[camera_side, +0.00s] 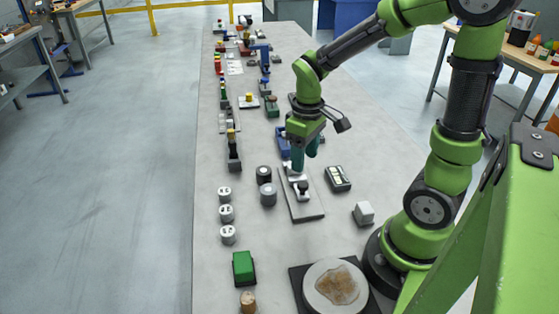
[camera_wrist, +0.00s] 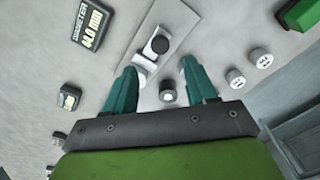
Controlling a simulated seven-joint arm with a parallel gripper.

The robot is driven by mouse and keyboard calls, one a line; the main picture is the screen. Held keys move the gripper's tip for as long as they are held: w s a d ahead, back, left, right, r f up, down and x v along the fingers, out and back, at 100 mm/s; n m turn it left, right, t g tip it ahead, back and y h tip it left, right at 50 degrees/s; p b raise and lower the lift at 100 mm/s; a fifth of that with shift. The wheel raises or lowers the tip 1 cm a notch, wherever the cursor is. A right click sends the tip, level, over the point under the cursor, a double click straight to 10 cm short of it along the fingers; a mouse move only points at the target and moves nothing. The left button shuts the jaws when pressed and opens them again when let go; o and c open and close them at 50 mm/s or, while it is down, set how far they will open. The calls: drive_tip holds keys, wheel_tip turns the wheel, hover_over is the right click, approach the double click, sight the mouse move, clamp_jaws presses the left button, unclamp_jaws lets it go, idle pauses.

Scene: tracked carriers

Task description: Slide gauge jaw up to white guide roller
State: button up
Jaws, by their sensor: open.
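The diameter gauge is a long grey plate (camera_side: 310,210), also in the wrist view (camera_wrist: 178,20). On it sits a small pale block with a black knob (camera_side: 303,188), seen in the wrist view too (camera_wrist: 160,44). A white piece (camera_wrist: 146,64) lies beside the knob toward my left finger; I cannot tell for sure which part is the jaw and which the guide roller. My gripper (camera_side: 298,160) points down over the far end of the plate. In the wrist view its teal fingers (camera_wrist: 158,66) are apart, with nothing held between them.
A display box (camera_side: 338,178) reads 44.0 mm in the wrist view. Two short cylinders (camera_side: 266,184) stand left of the plate, then several white marked cylinders (camera_side: 226,213).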

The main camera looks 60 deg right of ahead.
wheel_tip(320, 180, up, 9)
idle(1.2)
drive_tip(key=s+a+r+m+t+y, duration=0.2)
drive_tip(key=s+a+r+m+t, duration=0.1)
drive_tip(key=a+t, duration=0.4)
drive_tip(key=shift+s+a+r+m, duration=0.2)
drive_tip(key=shift+s+a+m, duration=0.3)
drive_tip(key=shift+s+a, duration=0.4)
